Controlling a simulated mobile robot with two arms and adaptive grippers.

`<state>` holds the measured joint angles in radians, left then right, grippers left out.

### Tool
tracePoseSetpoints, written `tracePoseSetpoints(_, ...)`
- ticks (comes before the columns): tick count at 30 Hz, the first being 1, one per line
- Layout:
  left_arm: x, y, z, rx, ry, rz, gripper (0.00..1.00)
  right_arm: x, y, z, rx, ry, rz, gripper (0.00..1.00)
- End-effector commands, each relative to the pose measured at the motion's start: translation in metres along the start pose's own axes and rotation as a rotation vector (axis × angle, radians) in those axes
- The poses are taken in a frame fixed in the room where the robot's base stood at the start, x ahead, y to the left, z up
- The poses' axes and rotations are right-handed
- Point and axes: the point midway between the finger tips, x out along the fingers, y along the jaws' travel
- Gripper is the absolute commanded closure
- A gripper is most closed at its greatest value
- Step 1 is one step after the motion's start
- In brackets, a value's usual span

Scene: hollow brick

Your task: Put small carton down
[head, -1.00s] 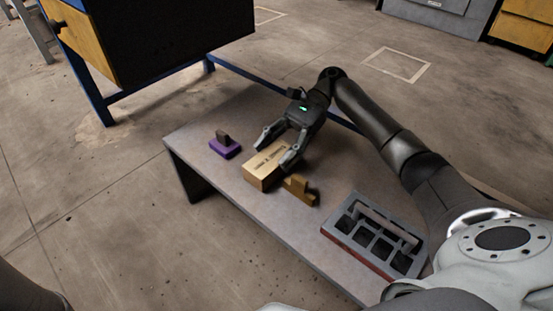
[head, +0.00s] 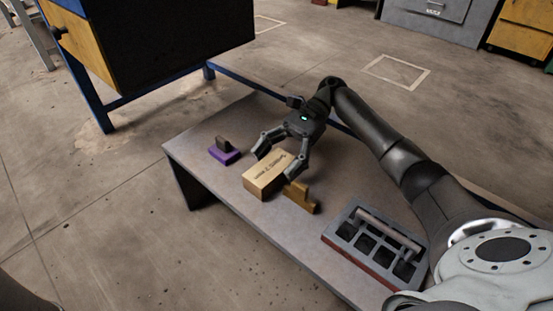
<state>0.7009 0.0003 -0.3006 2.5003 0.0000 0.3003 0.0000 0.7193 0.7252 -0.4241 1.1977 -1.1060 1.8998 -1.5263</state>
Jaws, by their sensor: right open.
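The small carton (head: 264,182), a tan box with dark print on top, appears to rest on the low grey table (head: 215,187). My right gripper (head: 274,165) is open, its fingers spread to either side of the carton's far end. I cannot tell whether a finger still touches it. My left gripper is not in view.
A purple block with a dark top (head: 224,152) stands left of the carton. A brown stepped block (head: 301,197) is close at its right. A grey hollow brick (head: 347,231) with a bar across it sits at the table's right. A dark cabinet (head: 165,45) stands behind.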

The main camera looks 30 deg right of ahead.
Motion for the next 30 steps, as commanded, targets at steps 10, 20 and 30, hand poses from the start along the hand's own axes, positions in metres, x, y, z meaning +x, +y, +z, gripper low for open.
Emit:
tracePoseSetpoints(10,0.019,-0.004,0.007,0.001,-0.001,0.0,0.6,-0.04,-0.001,0.005,0.001,0.0,-0.004,0.25)
tracePoseSetpoints(20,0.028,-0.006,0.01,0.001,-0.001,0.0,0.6,-0.07,0.0,0.003,0.001,0.0,0.002,0.25)
tracePoseSetpoints(30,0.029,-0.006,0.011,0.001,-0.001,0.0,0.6,-0.076,0.0,0.002,0.0,-0.001,0.0,0.25)
